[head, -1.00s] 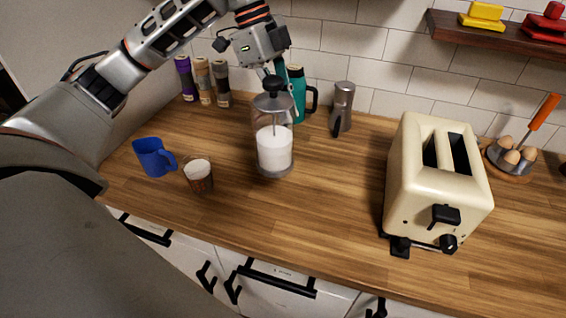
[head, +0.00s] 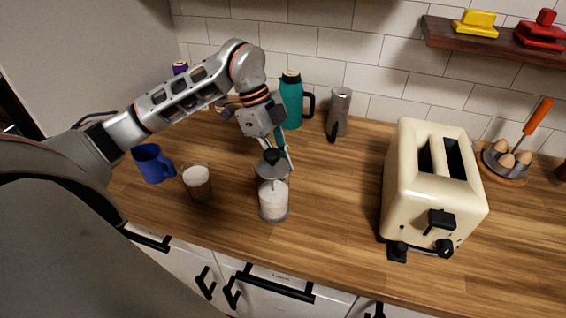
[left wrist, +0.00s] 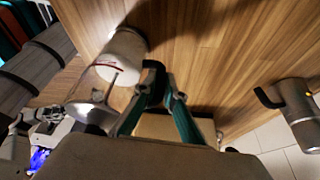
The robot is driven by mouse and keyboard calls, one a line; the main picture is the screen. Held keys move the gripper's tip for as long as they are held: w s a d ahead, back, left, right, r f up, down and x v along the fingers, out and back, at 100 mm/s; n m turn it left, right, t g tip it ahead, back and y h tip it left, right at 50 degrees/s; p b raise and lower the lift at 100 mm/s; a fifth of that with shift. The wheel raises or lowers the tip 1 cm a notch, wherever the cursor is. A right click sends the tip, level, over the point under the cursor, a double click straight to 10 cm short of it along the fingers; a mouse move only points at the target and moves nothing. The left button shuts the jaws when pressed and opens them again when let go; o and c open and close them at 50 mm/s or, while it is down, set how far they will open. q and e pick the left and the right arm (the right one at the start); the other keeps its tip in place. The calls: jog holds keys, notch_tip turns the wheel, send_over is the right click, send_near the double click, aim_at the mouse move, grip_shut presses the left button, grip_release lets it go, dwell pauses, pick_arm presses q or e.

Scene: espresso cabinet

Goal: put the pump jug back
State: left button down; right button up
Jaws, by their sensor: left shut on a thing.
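The pump jug (head: 273,203) is a clear glass cylinder with white liquid inside and a black knob on its lid. It is upright in the head view, over the front half of the wooden counter. I cannot tell whether its base touches the wood. My left gripper (head: 287,158) is at the jug's far right side. In the left wrist view, the teal fingers (left wrist: 160,95) are shut on the jug's black handle, and the jug (left wrist: 122,55) shows at upper left. My right gripper is not in view.
A blue mug (head: 153,163) and a glass of drink (head: 197,182) stand left of the jug. A teal flask (head: 291,100) and a metal pot (head: 339,112) stand behind. A cream toaster (head: 430,185) stands to the right. The counter between jug and toaster is clear.

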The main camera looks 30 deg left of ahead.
pick_arm(q)
jog(key=shift+f, duration=0.1)
jog(key=c, duration=2.1)
grip_release()
jog(key=b+v, duration=0.1)
jog(key=v, duration=1.1)
jog(key=shift+s+d, duration=0.1)
